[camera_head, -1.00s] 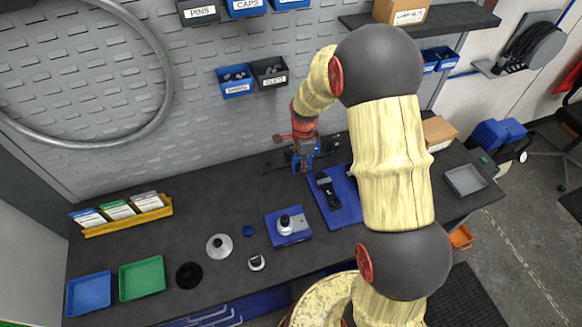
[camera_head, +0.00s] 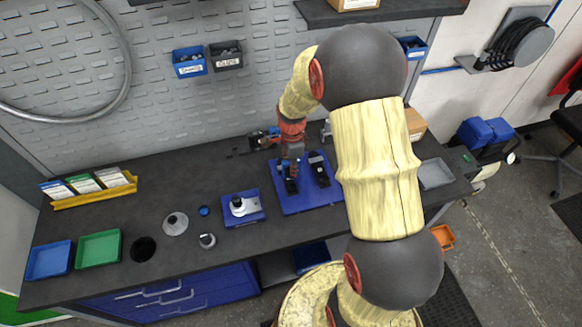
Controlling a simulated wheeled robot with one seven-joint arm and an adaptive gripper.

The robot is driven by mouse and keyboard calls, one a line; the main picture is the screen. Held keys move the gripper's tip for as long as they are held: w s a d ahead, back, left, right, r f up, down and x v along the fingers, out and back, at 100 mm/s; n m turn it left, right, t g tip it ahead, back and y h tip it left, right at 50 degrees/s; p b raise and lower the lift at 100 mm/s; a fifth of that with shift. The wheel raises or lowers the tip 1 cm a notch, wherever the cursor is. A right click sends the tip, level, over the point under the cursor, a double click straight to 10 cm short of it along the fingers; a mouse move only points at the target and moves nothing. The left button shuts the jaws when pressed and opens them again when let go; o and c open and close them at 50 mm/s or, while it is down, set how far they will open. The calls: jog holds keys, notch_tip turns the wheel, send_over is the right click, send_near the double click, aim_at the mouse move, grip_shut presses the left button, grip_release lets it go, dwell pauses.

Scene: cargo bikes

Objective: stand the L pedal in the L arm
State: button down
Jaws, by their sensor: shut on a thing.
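My gripper (camera_head: 291,160) points down over the left part of a blue mat (camera_head: 298,204) on the bench. It is shut on a small dark piece, taken as the L pedal, which is mostly hidden by the fingers. Under the gripper lies a dark arm-like part (camera_head: 291,185) on the mat, seemingly the L arm. A second dark part (camera_head: 320,172) lies to its right on the same mat. At this size I cannot read any L mark or tell whether the held piece touches the part below.
A small blue tray (camera_head: 256,217) with a silver-and-black part stands left of the mat. Dark items (camera_head: 262,139) lie by the back wall. A grey tray (camera_head: 436,173) is at right. Green (camera_head: 98,249) and blue (camera_head: 48,261) trays sit at far left.

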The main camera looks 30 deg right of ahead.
jog(key=shift+f+b, duration=1.6)
jog(key=shift+f, duration=1.1)
jog(key=shift+f, duration=0.5)
jog(key=c, duration=1.7)
grip_release()
jog(key=shift+o, duration=0.2)
notch_tip(320, 180, up, 12)
